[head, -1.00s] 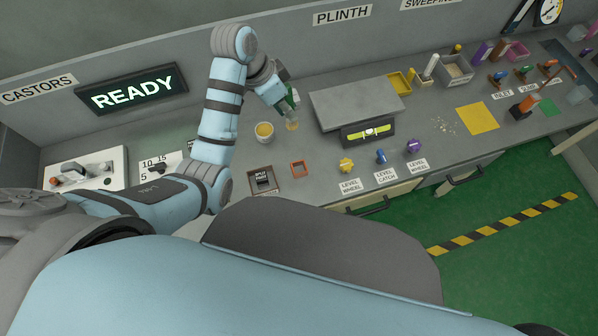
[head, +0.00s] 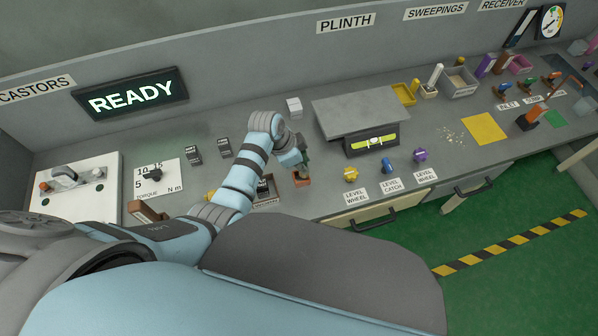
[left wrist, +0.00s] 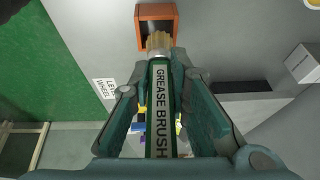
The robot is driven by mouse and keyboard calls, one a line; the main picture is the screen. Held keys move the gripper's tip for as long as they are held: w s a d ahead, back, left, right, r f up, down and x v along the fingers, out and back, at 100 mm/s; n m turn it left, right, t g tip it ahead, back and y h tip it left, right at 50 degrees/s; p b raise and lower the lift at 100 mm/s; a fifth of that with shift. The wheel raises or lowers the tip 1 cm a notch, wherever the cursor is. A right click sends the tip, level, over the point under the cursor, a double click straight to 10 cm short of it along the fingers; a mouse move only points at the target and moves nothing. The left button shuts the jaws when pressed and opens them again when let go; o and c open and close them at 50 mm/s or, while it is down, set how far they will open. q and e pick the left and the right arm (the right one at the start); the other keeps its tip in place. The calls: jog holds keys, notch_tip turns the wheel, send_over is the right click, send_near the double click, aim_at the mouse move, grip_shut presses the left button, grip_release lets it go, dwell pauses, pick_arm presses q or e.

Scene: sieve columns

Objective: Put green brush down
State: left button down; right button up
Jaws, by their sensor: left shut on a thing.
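The green brush (left wrist: 160,105), lettered "GREASE BRUSH", has pale yellow bristles (left wrist: 158,42). My left gripper (head: 302,164) is shut on its handle. In the left wrist view, the brush lies between the fingers (left wrist: 162,85), bristles pointing away from the gripper. A small open orange-red holder (left wrist: 155,12) is at the bristle end; it also shows in the head view (head: 303,181), right below the gripper. The bristles overlap the holder's near edge in the wrist view; I cannot tell whether they are inside it. My right gripper is not in view.
A dark split-pin tray (head: 265,187) is left of the holder, partly hidden by my arm. The grey plinth (head: 365,108) stands to the right. Yellow (head: 350,174), blue (head: 390,168) and purple (head: 420,155) knobs line the bench front.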

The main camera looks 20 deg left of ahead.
pick_arm(q)
jog(key=shift+s+a+f+g, duration=0.1)
jog(key=shift+s+f+g, duration=0.3)
jog(key=shift+s+f, duration=0.55)
jog(key=c, duration=1.9)
grip_release()
jog(key=o, duration=0.3)
jog(key=shift+w+a+f, duration=0.1)
jog(key=shift+w+f, duration=0.05)
jog(key=shift+o, duration=0.3)
jog(key=shift+w+f, duration=0.1)
jog(key=shift+r, duration=0.2)
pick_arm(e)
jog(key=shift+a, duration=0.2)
pick_arm(q)
jog(key=w+p+v, duration=0.2)
jog(key=p+v, duration=0.2)
jog(key=v, duration=0.7)
jog(key=shift+s+r+p, duration=0.3)
jog(key=shift+s+p, duration=0.1)
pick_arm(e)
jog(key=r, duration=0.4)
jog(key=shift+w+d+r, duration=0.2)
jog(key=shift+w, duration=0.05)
